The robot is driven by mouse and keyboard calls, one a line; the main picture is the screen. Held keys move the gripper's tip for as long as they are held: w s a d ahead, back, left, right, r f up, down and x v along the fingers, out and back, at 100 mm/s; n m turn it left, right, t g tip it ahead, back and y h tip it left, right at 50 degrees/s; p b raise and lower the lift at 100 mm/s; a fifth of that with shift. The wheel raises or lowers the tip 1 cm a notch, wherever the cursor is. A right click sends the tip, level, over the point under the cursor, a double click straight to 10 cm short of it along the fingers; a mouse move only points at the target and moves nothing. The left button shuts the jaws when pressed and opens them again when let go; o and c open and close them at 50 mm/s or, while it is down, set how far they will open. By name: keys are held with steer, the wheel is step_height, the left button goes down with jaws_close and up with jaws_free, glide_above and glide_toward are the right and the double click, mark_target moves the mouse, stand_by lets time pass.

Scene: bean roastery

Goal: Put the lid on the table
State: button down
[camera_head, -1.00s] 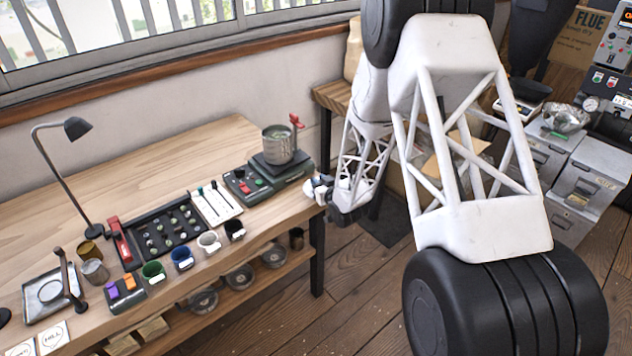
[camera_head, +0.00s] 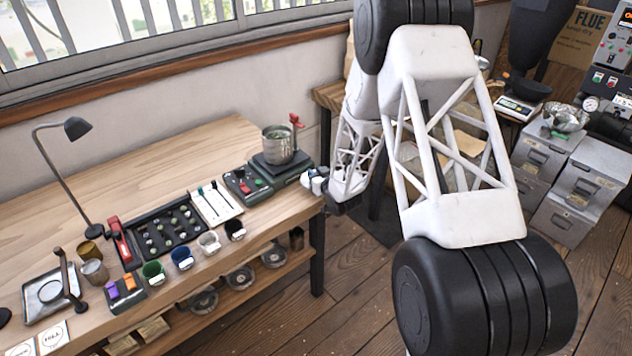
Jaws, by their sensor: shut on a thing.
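My gripper (camera_head: 314,183) is small in the view, at the right end of the wooden table (camera_head: 200,140), just right of the dark scale. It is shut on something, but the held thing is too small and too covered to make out. I cannot clearly pick out a lid anywhere. A steel pot (camera_head: 277,146) stands upright on the scale (camera_head: 281,169), left of and behind my gripper. Its top looks open, and a red handle (camera_head: 296,121) sticks up at its right side.
A control box (camera_head: 247,186), a white tool tray (camera_head: 215,203), a black sample tray (camera_head: 167,232) and several cups line the table's front. A desk lamp (camera_head: 75,128) stands at the left. The table's back middle is clear. Metal drawer units (camera_head: 578,190) stand at the right.

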steer(key=shift+f, duration=1.65)
steer(key=shift+f, duration=0.1)
steer(key=c, duration=0.9)
jaws_free()
steer(key=shift+c, duration=0.2)
steer(key=shift+s, duration=0.1)
steer(key=shift+s+d+r, duration=0.25)
steer(key=shift+s+d, duration=0.1)
steer(key=shift+s, duration=0.05)
steer(key=v, duration=1)
steer(key=shift+s+d, duration=0.2)
steer(key=shift+s, duration=0.15)
